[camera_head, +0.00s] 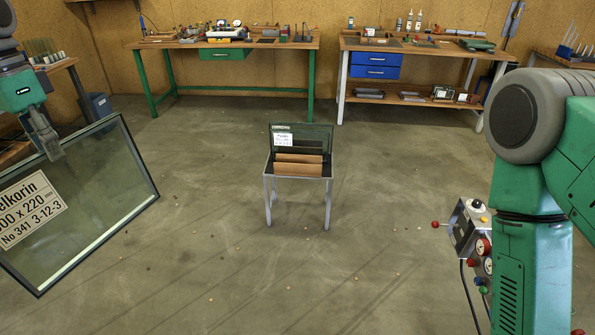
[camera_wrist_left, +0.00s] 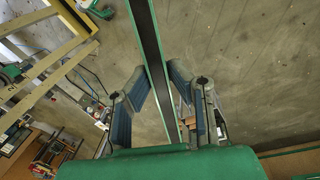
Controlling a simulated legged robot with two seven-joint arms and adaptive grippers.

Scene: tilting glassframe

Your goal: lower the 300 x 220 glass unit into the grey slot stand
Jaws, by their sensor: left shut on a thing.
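The glass unit (camera_head: 105,185) hangs at the left in the head view, tilted, with a dark edge frame and a label reading "300 x 220". My left gripper (camera_head: 56,153) is shut on its upper edge. In the left wrist view the unit shows edge-on as a dark strip (camera_wrist_left: 150,45) between the blue finger pads. The grey slot stand (camera_head: 268,190) is on the floor at the centre, apart from the unit. It holds a dark, labelled pane (camera_head: 315,135) at the back and brown slats (camera_head: 298,168) in front. My right gripper is out of view.
A bench with green legs (camera_head: 312,70) and a bench with blue drawers (camera_head: 376,64) stand along the back wall. A control box with red knobs (camera_head: 468,228) is at the right by my right arm. The floor around the stand is open.

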